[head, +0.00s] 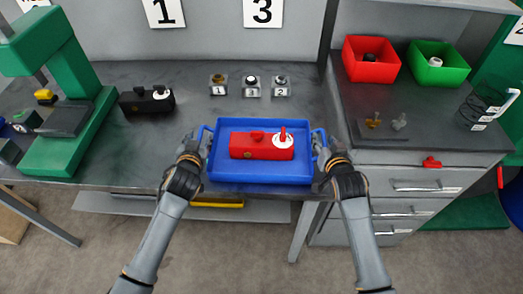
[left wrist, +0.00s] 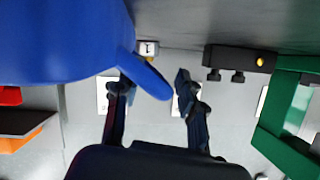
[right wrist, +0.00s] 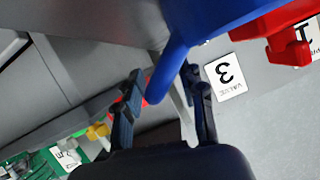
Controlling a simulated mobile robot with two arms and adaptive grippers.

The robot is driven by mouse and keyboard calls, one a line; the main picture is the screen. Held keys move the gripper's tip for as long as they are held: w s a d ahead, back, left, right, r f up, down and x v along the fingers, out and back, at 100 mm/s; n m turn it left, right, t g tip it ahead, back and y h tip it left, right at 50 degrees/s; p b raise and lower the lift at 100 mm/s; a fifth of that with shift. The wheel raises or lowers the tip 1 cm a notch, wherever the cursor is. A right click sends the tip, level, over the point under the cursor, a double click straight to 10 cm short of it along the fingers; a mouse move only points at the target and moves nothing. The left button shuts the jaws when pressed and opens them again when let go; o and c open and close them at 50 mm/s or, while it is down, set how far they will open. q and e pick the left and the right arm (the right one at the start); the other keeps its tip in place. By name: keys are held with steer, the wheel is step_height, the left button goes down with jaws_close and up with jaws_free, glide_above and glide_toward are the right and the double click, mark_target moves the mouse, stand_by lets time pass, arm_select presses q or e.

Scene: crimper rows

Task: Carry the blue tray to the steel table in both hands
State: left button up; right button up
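The blue tray (head: 220,174) sits level on the grey bench (head: 110,168), close to its front edge. A red block (head: 262,152) with a red knob and a white-and-red fitting lies in it. My left gripper (head: 202,143) is at the tray's left handle; in the left wrist view the handle (left wrist: 148,76) lies between its spread fingers. My right gripper (head: 321,144) is at the right handle; in the right wrist view the handle (right wrist: 166,66) lies between its spread fingers. Neither gripper appears closed on a handle. I cannot tell which surface is the steel table.
A green press (head: 78,115) and a black block (head: 146,101) stand left on the bench. Several small numbered holders (head: 251,86) stand behind the tray. At right, a drawer cabinet (head: 400,170) carries a red bin (head: 371,72) and a green bin (head: 434,76).

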arm_select(q)
steer(key=shift+w+f, duration=0.1)
steer(key=shift+w, duration=0.05)
arm_select(e)
steer(key=shift+w, duration=0.15)
arm_select(q)
jaws_close()
arm_select(e)
jaws_close()
arm_select(q)
steer(key=shift+w+r, duration=0.1)
steer(key=shift+r, duration=0.25)
arm_select(e)
steer(key=shift+w+r, duration=0.1)
steer(key=shift+r, duration=0.2)
